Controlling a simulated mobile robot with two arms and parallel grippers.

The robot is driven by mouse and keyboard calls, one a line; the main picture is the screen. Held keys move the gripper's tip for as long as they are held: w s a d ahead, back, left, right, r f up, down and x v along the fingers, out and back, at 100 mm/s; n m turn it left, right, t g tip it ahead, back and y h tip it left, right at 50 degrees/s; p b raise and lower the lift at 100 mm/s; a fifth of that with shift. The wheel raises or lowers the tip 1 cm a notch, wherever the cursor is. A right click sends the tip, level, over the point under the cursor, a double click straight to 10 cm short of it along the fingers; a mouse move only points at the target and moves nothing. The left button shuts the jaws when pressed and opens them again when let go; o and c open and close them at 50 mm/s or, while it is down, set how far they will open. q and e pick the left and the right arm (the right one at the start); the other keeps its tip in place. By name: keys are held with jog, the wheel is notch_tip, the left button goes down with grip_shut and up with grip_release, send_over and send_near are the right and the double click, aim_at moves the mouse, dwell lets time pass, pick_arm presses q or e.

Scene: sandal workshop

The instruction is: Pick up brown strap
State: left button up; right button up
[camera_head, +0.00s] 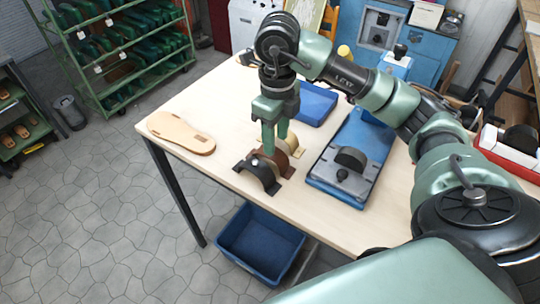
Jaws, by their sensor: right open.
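The brown strap (283,165) stands as an arch on the light wooden table (215,105), between a dark, nearly black strap (258,173) in front and a beige strap (293,145) behind. My right gripper (275,148) points down at the straps, its green fingers over or around the brown strap's upper part. Its jaws are open. The fingers partly cover the brown and beige straps, and I cannot tell whether they touch the brown one. My left gripper is not in view.
A tan sandal sole (181,132) lies left of the straps. A blue tray with a dark tool (350,158) is on the right. Another blue tray (314,104) is behind. A blue bin (260,242) stands below the table's front edge. Bare tabletop lies between sole and straps.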

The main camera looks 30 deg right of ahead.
jog(key=f, duration=0.1)
jog(key=f+p, duration=0.1)
jog(key=shift+w+f, duration=0.25)
jog(key=shift+f, duration=1.15)
grip_shut()
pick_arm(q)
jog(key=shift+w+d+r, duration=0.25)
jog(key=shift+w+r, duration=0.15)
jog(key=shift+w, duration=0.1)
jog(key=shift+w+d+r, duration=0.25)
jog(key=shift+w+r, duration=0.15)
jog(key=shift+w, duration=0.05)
